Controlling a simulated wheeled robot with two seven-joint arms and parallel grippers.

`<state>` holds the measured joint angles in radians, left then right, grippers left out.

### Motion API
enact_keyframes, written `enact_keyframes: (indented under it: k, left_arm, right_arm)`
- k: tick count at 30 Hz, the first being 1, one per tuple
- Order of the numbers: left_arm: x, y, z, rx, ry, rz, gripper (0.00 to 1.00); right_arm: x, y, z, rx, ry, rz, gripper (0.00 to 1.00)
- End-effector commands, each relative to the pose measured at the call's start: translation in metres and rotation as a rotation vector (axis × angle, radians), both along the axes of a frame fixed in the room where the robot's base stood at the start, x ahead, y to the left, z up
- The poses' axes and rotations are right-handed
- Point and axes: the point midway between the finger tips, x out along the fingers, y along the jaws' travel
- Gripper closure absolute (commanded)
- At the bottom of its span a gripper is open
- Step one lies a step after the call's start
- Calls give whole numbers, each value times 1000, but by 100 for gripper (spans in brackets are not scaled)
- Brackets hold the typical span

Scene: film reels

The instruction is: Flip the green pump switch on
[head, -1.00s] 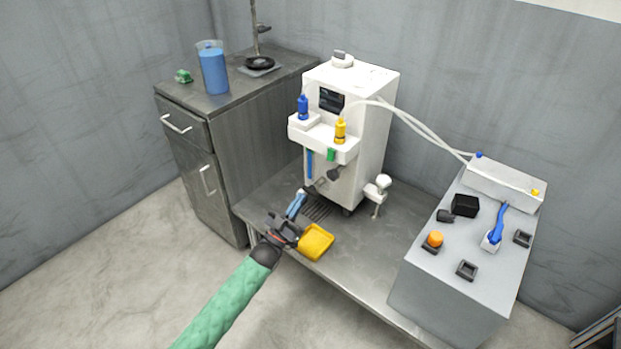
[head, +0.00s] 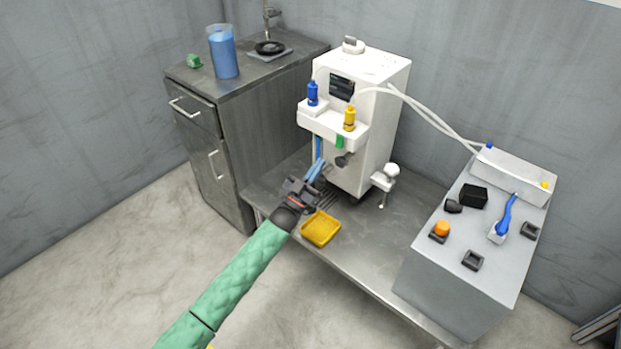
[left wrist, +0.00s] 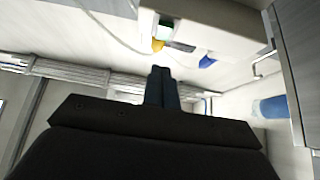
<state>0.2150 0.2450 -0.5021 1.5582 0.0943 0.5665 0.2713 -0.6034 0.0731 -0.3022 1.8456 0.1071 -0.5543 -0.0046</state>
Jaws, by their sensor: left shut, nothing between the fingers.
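The green switch (head: 340,142) is a small green block on the front of the white machine (head: 378,120), under its ledge near the yellow bottle. My right gripper is in neither view.
A yellow tray (head: 320,229) lies on the metal bench below my left gripper. Blue (head: 312,93) and yellow (head: 349,118) bottles stand on the machine's ledge. A grey control box (head: 470,230) is at right, and a dark cabinet (head: 240,140) at left.

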Motion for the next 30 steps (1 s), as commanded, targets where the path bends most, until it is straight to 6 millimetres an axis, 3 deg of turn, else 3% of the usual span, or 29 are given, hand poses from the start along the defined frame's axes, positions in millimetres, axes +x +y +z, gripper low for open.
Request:
enact_keyframes:
  k: [5,12,30]
  left_arm:
    - [21,-16,20,-1,-2,-1,100]
    - [45,-33,12,0,1,-1,100]
    - [53,-39,9,-4,-4,-1,100]
  right_arm:
    - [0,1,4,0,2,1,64]
    - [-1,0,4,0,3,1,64]
    - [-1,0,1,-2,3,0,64]
